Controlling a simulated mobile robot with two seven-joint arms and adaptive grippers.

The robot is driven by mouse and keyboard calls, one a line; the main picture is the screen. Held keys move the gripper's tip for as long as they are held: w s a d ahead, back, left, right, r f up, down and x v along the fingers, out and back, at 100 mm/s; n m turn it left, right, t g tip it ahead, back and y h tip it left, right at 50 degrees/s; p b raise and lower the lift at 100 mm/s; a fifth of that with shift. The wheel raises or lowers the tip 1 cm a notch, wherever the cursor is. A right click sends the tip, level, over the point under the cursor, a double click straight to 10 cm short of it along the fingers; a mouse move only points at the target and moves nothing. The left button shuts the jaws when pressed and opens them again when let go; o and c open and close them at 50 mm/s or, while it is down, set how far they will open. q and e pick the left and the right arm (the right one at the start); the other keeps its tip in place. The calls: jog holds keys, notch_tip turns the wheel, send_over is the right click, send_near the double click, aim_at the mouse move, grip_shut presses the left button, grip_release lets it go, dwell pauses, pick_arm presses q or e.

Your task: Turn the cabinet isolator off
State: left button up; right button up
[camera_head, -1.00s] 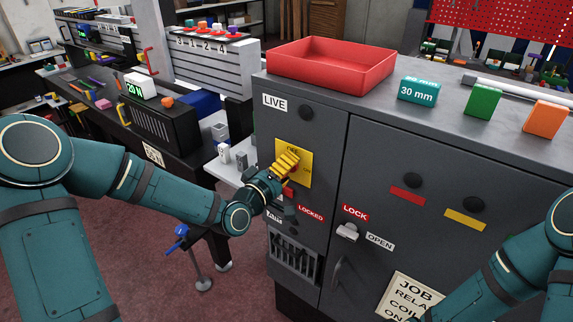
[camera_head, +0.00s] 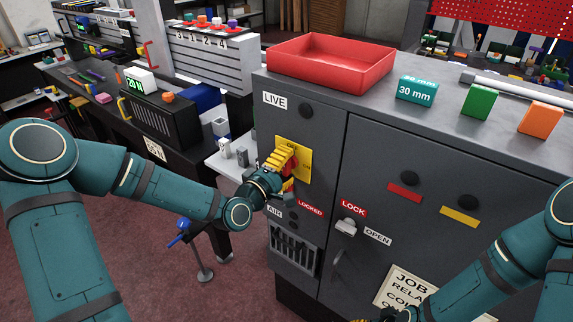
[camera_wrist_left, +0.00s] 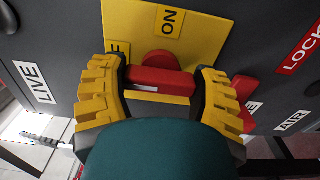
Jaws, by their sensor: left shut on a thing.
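The cabinet isolator is a red handle (camera_wrist_left: 160,82) on a yellow plate (camera_head: 306,165) on the cabinet's left door. In the left wrist view the handle lies across the picture. In the head view the gripper (camera_head: 285,160) covers the plate's left part.
The grey cabinet (camera_head: 335,135) carries a LIVE label (camera_head: 275,100), a LOCKED label (camera_head: 310,208) and a LOCK/OPEN latch (camera_head: 346,227). A red tray (camera_head: 330,75) and several blocks stand on top. A white shelf (camera_head: 232,172) is left of the cabinet.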

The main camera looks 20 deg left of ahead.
pick_arm(q)
jog(key=shift+f, duration=0.1)
jog(key=o, duration=1.2)
jog(key=v, duration=0.7)
jog(key=shift+s+a, duration=0.1)
jog(key=shift+s, duration=0.2)
